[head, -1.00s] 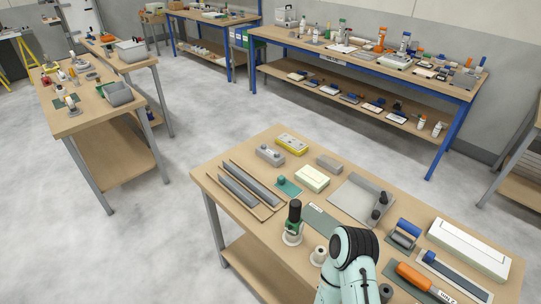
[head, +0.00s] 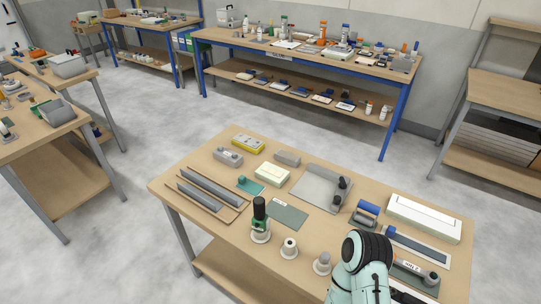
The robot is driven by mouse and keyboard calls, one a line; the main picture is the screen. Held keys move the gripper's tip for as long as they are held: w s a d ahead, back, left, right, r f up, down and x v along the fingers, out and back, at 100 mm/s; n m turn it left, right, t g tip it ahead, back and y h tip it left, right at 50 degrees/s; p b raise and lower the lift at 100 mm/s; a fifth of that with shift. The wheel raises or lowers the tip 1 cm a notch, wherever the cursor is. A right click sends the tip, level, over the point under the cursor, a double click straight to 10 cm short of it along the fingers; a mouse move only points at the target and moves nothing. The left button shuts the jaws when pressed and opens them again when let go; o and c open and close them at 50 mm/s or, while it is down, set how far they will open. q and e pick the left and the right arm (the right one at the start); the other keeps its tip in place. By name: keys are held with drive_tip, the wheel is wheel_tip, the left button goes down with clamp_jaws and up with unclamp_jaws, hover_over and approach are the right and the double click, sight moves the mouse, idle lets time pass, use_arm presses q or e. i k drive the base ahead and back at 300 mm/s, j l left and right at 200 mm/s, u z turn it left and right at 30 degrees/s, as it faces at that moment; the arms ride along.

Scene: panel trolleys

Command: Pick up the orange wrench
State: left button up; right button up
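I cannot make out an orange wrench for certain. Small orange items (head: 321,35) stand on the far blue-legged bench, too small to tell. My pale green arm with a black joint rises from the bottom edge over the near right of the front table. Neither gripper shows.
Another table (head: 50,130) stands at the left. Grey floor (head: 140,200) is clear between the tables.

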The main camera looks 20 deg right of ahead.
sight(431, 278)
drive_tip(key=i+z, duration=0.1)
drive_tip(key=z, duration=0.3)
drive_tip(key=j+z, duration=0.15)
drive_tip(key=z, duration=0.25)
drive_tip(key=i+j+z, duration=0.1)
drive_tip(key=z, duration=0.35)
drive_tip(key=i+j, duration=0.1)
drive_tip(key=j, duration=0.35)
drive_tip(key=i+j, duration=0.1)
drive_tip(key=j, duration=0.3)
drive_tip(key=i+j, duration=0.1)
drive_tip(key=j, duration=0.35)
drive_tip(key=i+j, duration=0.15)
drive_tip(key=j, duration=0.3)
